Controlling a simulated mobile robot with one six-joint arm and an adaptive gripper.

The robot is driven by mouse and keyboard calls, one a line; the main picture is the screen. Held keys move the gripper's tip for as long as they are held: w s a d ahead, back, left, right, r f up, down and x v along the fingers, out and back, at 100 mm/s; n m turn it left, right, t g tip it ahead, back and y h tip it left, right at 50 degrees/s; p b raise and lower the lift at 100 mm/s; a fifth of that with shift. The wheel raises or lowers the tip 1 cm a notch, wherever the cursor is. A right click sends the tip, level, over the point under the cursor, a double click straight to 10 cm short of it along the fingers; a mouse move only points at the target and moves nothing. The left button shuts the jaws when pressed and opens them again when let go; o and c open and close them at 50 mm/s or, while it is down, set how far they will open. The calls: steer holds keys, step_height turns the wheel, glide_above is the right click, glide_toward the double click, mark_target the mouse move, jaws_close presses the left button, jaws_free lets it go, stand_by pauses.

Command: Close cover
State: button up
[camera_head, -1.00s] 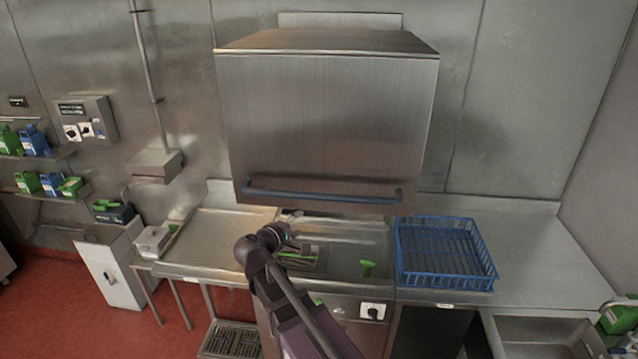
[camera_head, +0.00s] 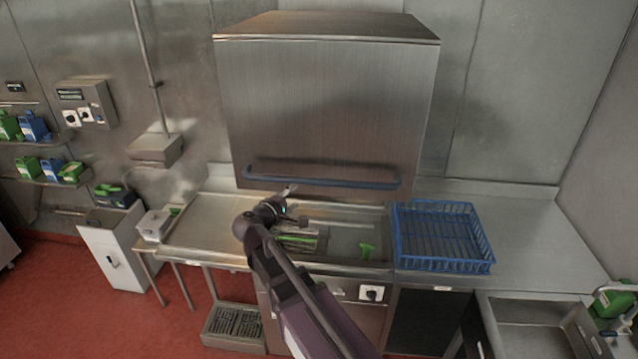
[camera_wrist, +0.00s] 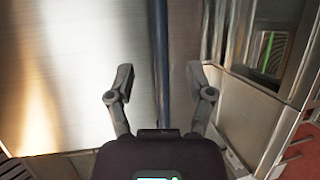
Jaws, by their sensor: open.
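The cover is a large brushed-metal box hood (camera_head: 325,110), raised above the sink-like counter basin (camera_head: 345,245), which shows below it. A blue handle bar (camera_head: 325,178) runs along its lower front edge. In the wrist view the cover's metal face (camera_wrist: 80,60) fills the left, and the blue handle (camera_wrist: 162,55) runs up the middle. My gripper (camera_head: 286,197) is just below the left part of the handle. In the wrist view my gripper (camera_wrist: 159,75) is open, with the handle lined up between its two fingers. I cannot tell whether either finger touches it.
A blue rack (camera_head: 445,238) stands on the counter right of the basin. A green item (camera_head: 367,251) lies in the basin. A control dial panel (camera_head: 372,293) is on the front below. Shelves with green and blue bottles (camera_head: 35,130) are at left.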

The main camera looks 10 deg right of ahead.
mark_target(314, 183)
steer(key=b+x, duration=0.2)
steer(key=x, duration=1)
steer(key=shift+w+d, duration=0.1)
steer(key=shift+w, duration=0.05)
